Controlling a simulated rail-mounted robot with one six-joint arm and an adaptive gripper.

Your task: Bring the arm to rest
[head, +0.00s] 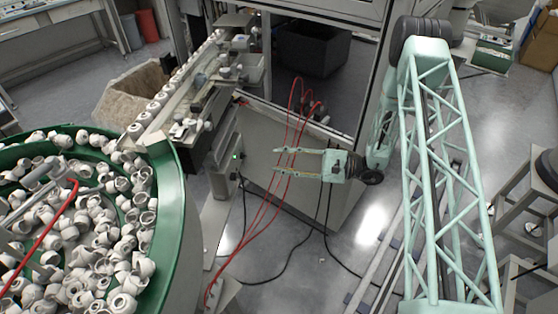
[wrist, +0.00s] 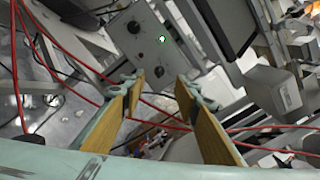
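My gripper (head: 286,164) is in the middle of the head view, at the end of my pale green lattice arm (head: 437,165). Its two fingers point left and stand apart with nothing between them. In the wrist view the gripper (wrist: 160,85) also shows open, with wood-coloured pads facing each other across an empty gap. It is in the air in front of a grey cabinet (head: 262,150). Red hoses pass close to the fingers; I cannot tell whether they touch.
A green bowl feeder (head: 172,185) full of white caps fills the left. A feed rail (head: 170,90) with a row of caps runs from it to the back. A control box with a green light (wrist: 152,42) lies beyond the fingers. Open floor (head: 300,270) lies below.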

